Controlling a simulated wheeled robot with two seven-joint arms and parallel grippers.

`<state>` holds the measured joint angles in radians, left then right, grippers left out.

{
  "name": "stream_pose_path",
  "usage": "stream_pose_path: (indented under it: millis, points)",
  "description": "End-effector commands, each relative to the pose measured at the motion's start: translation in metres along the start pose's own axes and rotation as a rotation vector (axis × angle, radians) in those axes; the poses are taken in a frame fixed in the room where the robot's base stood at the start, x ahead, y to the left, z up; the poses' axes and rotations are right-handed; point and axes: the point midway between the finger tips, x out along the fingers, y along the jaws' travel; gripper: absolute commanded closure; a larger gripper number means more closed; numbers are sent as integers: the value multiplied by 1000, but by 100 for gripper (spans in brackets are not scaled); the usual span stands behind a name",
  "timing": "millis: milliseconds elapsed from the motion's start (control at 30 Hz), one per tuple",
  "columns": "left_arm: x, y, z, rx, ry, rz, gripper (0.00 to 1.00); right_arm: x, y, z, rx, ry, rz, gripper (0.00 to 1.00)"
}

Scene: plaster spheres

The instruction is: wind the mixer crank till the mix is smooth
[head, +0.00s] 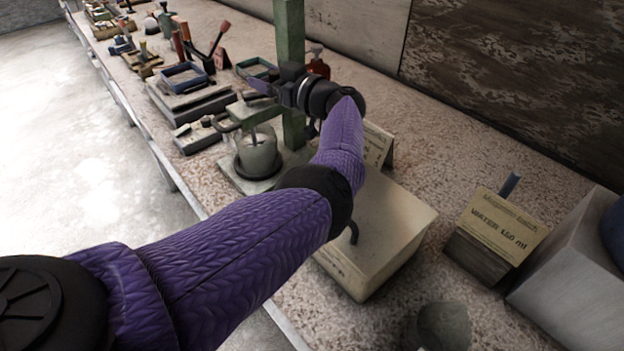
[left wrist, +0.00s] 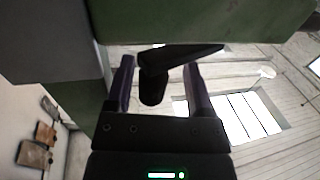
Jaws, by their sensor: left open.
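The mixer has a green post (head: 290,45) and a grey mixing pot (head: 258,153) with a stirring rod in it, standing on a flat base on the bench. The mix inside is too small to judge. My left gripper (head: 258,88) is beside the post, above the pot, its arm reaching in from the lower left. In the left wrist view its two fingers are apart, and the dark crank (left wrist: 180,58) with its stubby handle shows between them, with gaps on both sides. Whether the handle lies fully within the finger depth I cannot tell. My right gripper is out of view.
A cream box (head: 395,225) with a dark hook stands right of the pot, partly behind my sleeve. A card on a dark block (head: 490,245) and a grey box (head: 570,285) are farther right. Trays and tools (head: 185,80) crowd the bench at the left.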

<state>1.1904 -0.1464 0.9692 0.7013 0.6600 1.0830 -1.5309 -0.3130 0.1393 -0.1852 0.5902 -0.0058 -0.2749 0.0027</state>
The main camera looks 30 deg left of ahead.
Motion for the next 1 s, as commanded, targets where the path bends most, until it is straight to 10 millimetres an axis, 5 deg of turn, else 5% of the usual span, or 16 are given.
stream_pose_path:
  millis: [33, 500, 633, 800, 1000]
  points:
    - [-1, -2, -16, 0, 1, 29, 33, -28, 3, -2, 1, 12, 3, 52]
    - [-15, -18, -12, 7, 4, 507, 33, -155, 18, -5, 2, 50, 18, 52]
    - [-20, -26, -4, 6, 6, 723, 33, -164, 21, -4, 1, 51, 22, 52]
    - [-22, -38, 6, 11, 7, 1015, 33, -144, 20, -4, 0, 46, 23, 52]
    - [-50, -78, -1, 1, -5, 1012, 33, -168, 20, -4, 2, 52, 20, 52]
